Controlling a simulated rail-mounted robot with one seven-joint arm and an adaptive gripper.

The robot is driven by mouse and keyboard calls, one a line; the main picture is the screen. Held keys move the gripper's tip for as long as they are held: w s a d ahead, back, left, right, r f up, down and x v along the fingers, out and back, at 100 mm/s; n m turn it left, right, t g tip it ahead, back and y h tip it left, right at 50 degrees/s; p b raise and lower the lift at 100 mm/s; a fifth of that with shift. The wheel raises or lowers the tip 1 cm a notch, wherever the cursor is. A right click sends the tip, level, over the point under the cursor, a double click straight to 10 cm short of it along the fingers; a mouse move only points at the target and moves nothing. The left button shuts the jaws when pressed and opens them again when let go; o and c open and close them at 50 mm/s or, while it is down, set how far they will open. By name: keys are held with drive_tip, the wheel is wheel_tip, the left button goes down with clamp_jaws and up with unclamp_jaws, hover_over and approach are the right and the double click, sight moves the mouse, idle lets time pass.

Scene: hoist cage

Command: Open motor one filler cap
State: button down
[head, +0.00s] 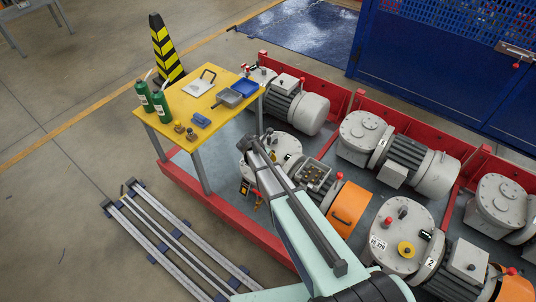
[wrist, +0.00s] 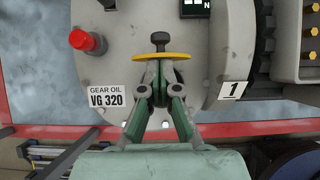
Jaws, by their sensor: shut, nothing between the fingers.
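Motor one's round grey gearbox top (wrist: 118,62) fills much of the wrist view, with a "1" label and a "GEAR OIL VG 320" label. A yellow disc (wrist: 180,56) with a black knob (wrist: 160,39) stands on it; I take this as the filler cap. My gripper (wrist: 161,68) is shut and empty, its fingertips at the near edge of the yellow disc. I cannot tell whether they touch it. A red cap (wrist: 86,41) is at the left. In the head view, my arm partly hides motor one (head: 286,146) and the yellow disc.
A yellow table (head: 172,108) beside motor one holds green bottles (head: 161,104), a blue tray (head: 246,87) and small parts. Motor two (head: 397,240) and other motors stand within red rails (head: 231,217). Metal rails (head: 165,240) lie on open floor at left.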

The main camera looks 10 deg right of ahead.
drive_tip(key=shift+w+d, duration=0.2)
idle(0.5)
drive_tip(key=shift+r, duration=0.2)
drive_tip(key=shift+r+p, duration=0.7)
drive_tip(key=shift+r, duration=0.15)
wheel_tip(320, 180, up, 10)
drive_tip(key=a+f+p, duration=0.1)
drive_tip(key=p, duration=0.5)
drive_tip(key=s+d+f+m+g+y, duration=0.1)
drive_tip(key=s+f+m+g, duration=0.2)
drive_tip(key=s+m, duration=0.6)
drive_tip(key=s+d+f+m+g+y, duration=0.1)
drive_tip(key=s+f+m+g, duration=0.3)
drive_tip(key=s, duration=2.4)
drive_tip(key=s+d+f+m+g+y, duration=0.1)
drive_tip(key=s+f+m+g+y, duration=0.2)
drive_tip(key=s+m, duration=1)
drive_tip(key=s+f+g, duration=0.1)
drive_tip(key=s+f, duration=0.2)
drive_tip(key=s, duration=0.3)
drive_tip(key=shift+s+m, duration=0.25)
drive_tip(key=shift+m, duration=0.05)
